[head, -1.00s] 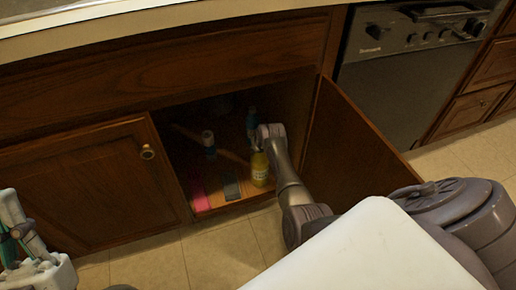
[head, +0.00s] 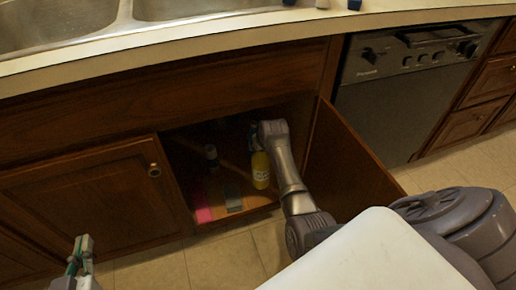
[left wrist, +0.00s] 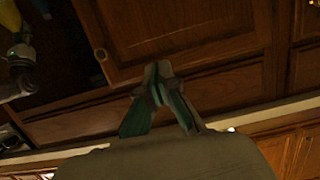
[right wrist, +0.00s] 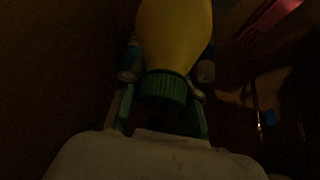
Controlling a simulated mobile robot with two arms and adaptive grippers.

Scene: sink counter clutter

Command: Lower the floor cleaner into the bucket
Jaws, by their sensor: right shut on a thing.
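The yellow bottle (head: 260,171), which I take to be the floor cleaner, is upright inside the open cabinet, near its right side. In the right wrist view the bottle (right wrist: 174,30) shows its green cap (right wrist: 164,88) towards me. My right gripper (right wrist: 167,76) is shut on the bottle near the cap; in the head view my own arm hides it. My left gripper (head: 84,243) is empty in front of the closed left door. In the left wrist view its fingertips (left wrist: 158,72) meet. I cannot make out a bucket in any view.
The open right cabinet door (head: 345,160) stands beside my right arm. Inside are a dark bottle (head: 211,156), a pink item (head: 203,208) and a grey item (head: 233,197). The closed left door (head: 85,200) has a round knob. The sink counter (head: 200,35) overhangs above.

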